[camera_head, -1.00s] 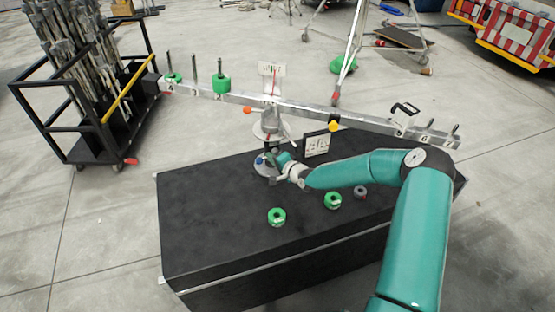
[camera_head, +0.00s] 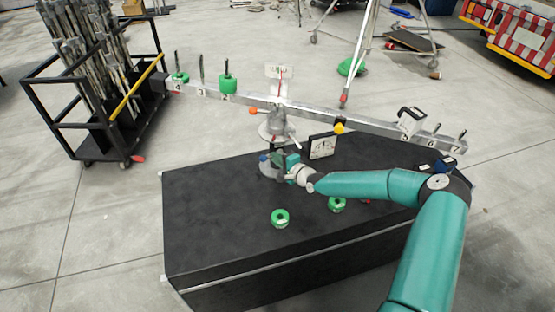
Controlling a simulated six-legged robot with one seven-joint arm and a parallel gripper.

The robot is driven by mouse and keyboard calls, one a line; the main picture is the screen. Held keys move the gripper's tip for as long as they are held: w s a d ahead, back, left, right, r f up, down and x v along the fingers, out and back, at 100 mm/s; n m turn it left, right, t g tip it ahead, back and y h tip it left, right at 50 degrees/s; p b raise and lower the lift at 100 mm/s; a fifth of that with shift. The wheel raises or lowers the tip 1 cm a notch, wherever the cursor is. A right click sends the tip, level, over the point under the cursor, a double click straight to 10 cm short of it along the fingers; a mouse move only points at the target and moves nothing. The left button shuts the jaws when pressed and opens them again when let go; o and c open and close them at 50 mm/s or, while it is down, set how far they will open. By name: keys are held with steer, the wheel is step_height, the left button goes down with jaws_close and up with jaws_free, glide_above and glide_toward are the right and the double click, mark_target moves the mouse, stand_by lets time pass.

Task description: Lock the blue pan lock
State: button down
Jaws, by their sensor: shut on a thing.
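The blue pan lock (camera_head: 263,157) shows as a small blue knob low on the left side of the grey stand head, under the long balance beam. My gripper (camera_head: 277,160) reaches in from the right at this knob's height, in front of the stand. Its jaws are shut on the lock, with the blue end showing just left of them. The fingertips are small and partly merge with the dark parts of the stand, so the exact contact is hard to see.
The beam (camera_head: 300,110) spans above, with pegs, green weights (camera_head: 228,84) and an orange knob (camera_head: 253,111). Green rings (camera_head: 280,218) lie on the black box (camera_head: 215,215). A framed dial (camera_head: 322,146) stands right of the stand. A cart (camera_head: 125,115) is at left.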

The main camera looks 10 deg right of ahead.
steer(key=shift+r, duration=0.1)
steer(key=c, duration=1.5)
jaws_free()
steer(key=v, duration=1.3)
steer(key=shift+s+d, duration=0.2)
steer(key=shift+s, duration=0.15)
